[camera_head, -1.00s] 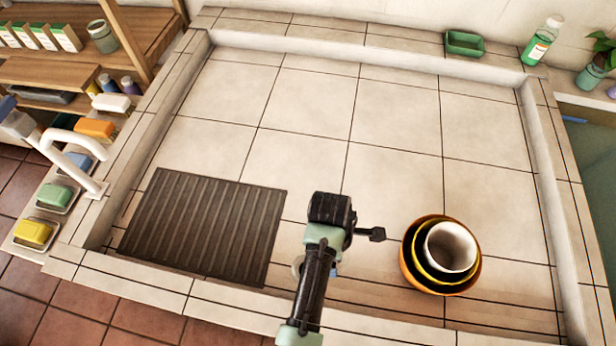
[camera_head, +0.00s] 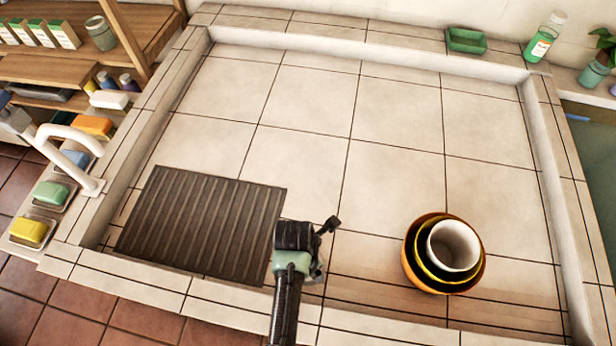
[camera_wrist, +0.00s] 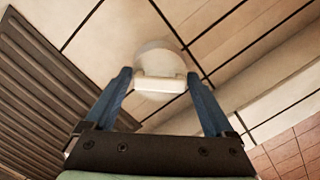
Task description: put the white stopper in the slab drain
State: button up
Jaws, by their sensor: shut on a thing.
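The white stopper (camera_wrist: 157,57) shows in the wrist view as a round pale disc with a bar-like grip across it. My gripper (camera_wrist: 160,82) is shut on that grip, with one blue finger at each end of it. In the head view my wrist hides the fingers and most or all of the stopper, just right of the dark ribbed mat. I cannot make out the slab drain in either view. How far the stopper is above the tiles is hard to tell.
The dark ribbed mat (camera_head: 203,222) lies left of my gripper. Nested bowls with a white cup (camera_head: 453,246) stand to the right. A raised tiled rim (camera_head: 235,298) borders the slab. A white faucet (camera_head: 75,140) is at the left. The middle and back tiles are clear.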

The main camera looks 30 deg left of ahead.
jog(key=shift+f+b, duration=0.8)
jog(key=shift+f, duration=0.35)
jog(key=shift+r+p, duration=0.15)
jog(key=shift+p, duration=0.5)
jog(key=shift+f+b, duration=0.45)
jog(key=shift+f, duration=0.2)
dwell(0.5)
jog(key=o, duration=1.1)
jog(key=shift+c, duration=0.2)
jog(key=r+p, duration=0.3)
jog(key=p, duration=0.1)
jog(key=r+p, duration=0.4)
jog(key=s+r+p, duration=0.1)
jog(key=r+p, duration=0.3)
jog(key=shift+s+a, duration=0.1)
jog(key=shift+a, duration=0.2)
